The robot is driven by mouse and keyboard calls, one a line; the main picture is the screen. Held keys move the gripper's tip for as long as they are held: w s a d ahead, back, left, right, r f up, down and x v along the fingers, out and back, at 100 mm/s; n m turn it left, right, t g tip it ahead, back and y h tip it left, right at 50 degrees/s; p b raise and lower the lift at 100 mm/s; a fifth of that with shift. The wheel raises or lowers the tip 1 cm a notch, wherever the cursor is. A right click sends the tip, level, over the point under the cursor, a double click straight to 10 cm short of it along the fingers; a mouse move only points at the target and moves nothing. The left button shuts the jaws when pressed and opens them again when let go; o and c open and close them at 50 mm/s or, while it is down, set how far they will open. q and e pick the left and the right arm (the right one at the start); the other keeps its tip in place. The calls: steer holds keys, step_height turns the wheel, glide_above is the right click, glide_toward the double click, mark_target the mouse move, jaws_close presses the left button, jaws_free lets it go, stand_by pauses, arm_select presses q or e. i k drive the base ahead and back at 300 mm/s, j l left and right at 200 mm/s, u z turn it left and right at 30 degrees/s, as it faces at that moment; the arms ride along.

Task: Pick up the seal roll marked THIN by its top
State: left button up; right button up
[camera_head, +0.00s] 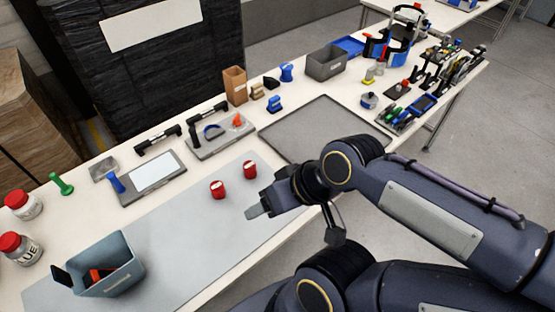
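Two small red seal rolls stand on the grey-blue mat (172,243). One roll (217,190) is nearer the middle of the mat, and the other roll (249,169) is a little behind it to the right. Each has a pale label mark, too small to read, so I cannot tell which is THIN. My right gripper (256,209) reaches in from the right, close to the mat's right part and in front of the rolls, apart from both. Its finger gap does not show clearly. My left gripper is not in view.
A blue-grey bin (122,270) with a red item stands at the front left, near two red-lidded jars (22,205). A grey tray (322,128) lies behind my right arm. Tools and a fixture (221,135) line the back. The mat between bin and rolls is clear.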

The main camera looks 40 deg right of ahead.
mark_target(249, 166)
steer(key=k+l+z, duration=0.1)
steer(key=z, duration=0.9)
steer(key=i+l+u, duration=0.1)
steer(key=u, duration=0.4)
steer(key=l+u, duration=0.35)
steer(key=u, duration=0.15)
steer(key=i+l+u, duration=0.1)
steer(key=l+u, duration=0.15)
steer(key=u, duration=0.2)
